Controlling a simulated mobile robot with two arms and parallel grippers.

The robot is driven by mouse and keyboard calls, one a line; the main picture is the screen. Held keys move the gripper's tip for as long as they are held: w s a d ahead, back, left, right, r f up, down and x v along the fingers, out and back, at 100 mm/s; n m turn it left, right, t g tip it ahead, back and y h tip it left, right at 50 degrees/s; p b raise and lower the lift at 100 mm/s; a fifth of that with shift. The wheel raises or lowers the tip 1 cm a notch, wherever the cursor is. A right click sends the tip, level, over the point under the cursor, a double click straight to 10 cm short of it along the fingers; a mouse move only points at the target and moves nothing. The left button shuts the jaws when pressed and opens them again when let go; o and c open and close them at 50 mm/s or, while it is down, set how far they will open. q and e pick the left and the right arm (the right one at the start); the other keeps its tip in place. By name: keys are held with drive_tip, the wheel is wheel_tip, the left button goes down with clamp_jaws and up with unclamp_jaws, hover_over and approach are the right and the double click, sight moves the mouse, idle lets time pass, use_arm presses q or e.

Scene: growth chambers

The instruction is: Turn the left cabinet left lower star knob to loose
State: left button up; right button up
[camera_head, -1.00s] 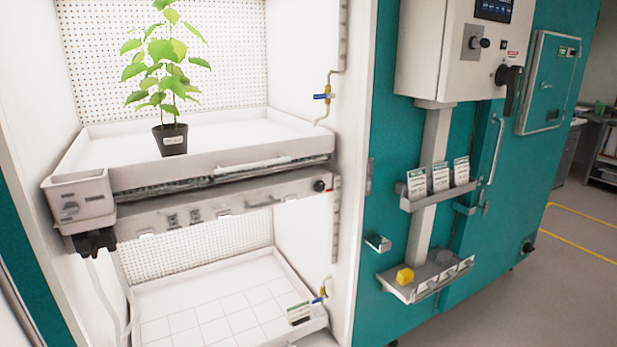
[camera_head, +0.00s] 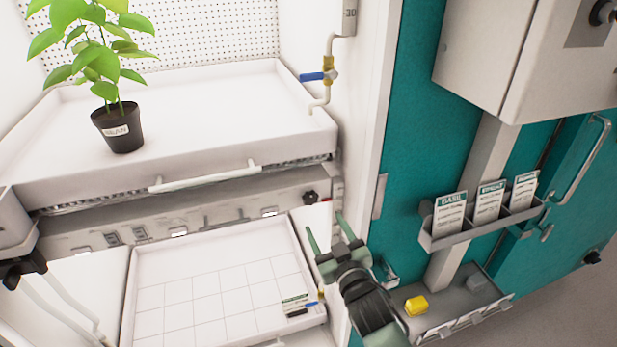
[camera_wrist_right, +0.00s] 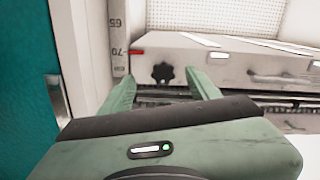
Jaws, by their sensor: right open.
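A small black star knob (camera_head: 310,197) sits at the right end of the grey bar (camera_head: 190,215) under the upper plant tray. It also shows in the right wrist view as a dark lobed knob (camera_wrist_right: 162,73) on the bar's face. My right gripper (camera_head: 328,232) has green fingers, open and empty, just below and to the right of the knob in the head view. In the right wrist view the knob lies between the open fingertips (camera_wrist_right: 161,84), seemingly beyond them and apart. My left gripper is not in view.
A potted plant (camera_head: 122,130) stands on the upper tray. A pipe with a blue-handled valve (camera_head: 318,76) is on the chamber wall. At right are a card rack (camera_head: 460,236), a yellow object (camera_head: 416,305) on a ledge and a control box (camera_head: 510,60).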

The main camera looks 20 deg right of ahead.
sight(311, 199)
drive_tip(key=w, duration=0.1)
drive_tip(key=w+a+r+p, duration=0.1)
drive_tip(key=w, duration=0.1)
drive_tip(key=w+r, duration=0.1)
drive_tip(key=shift+w+a+r, duration=0.15)
drive_tip(key=shift+w+r, duration=0.05)
drive_tip(key=shift+r, duration=0.05)
drive_tip(key=shift+w+f+p, duration=0.25)
drive_tip(key=shift+w+p, duration=0.05)
drive_tip(key=shift+w, duration=0.9)
drive_tip(key=shift+w+d, duration=0.2)
drive_tip(key=shift+w, duration=0.1)
drive_tip(key=shift+w+a, duration=0.1)
clamp_jaws()
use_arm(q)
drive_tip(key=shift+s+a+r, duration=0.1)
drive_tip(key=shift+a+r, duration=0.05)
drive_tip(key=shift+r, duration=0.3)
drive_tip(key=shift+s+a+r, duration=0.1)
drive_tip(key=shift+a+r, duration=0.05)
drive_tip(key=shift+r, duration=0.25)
